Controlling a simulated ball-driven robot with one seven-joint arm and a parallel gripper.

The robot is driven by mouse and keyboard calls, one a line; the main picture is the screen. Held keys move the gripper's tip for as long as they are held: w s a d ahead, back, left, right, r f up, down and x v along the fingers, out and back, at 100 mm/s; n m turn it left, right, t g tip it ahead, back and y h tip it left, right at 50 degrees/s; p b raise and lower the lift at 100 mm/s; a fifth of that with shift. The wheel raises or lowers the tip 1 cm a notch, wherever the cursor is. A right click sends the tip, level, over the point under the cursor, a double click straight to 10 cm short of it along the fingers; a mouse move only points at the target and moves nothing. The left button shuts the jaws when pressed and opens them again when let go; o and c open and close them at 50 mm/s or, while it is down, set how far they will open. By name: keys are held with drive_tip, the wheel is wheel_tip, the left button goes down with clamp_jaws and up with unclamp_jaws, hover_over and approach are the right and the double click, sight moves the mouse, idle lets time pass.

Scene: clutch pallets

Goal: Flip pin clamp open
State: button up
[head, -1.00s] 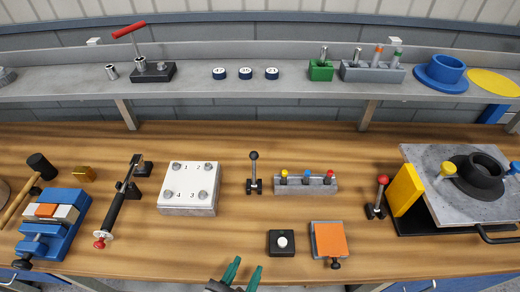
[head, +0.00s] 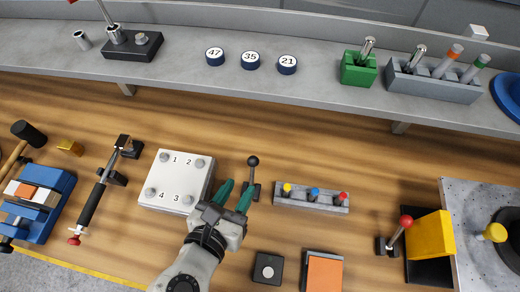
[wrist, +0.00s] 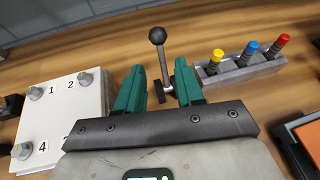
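A small lever clamp with a black ball knob (head: 253,161) stands upright on the bench, left of the grey block of coloured pins (head: 330,205). It seems to be the pin clamp. My gripper (head: 237,192) has two green fingers, spread apart and empty, just in front of the lever and slightly left of it in the head view. In the wrist view, the black knob (wrist: 156,35) and its thin rod show beyond and between the fingertips (wrist: 158,72). I cannot tell whether a finger touches the lever.
A white numbered plate (head: 174,183) lies left of my gripper. A red-knobbed lever (head: 405,222) stands beside a yellow block (head: 430,236) at right. A black button box (head: 267,268) and an orange-topped block (head: 323,274) are near the front. A grey shelf (head: 320,73) runs behind.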

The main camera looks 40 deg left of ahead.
sight(252, 169)
drive_tip(key=x, duration=1)
drive_tip(key=shift+w+p, duration=0.15)
drive_tip(key=shift+p, duration=0.15)
drive_tip(key=shift+c, duration=0.5)
drive_tip(key=c, duration=0.6)
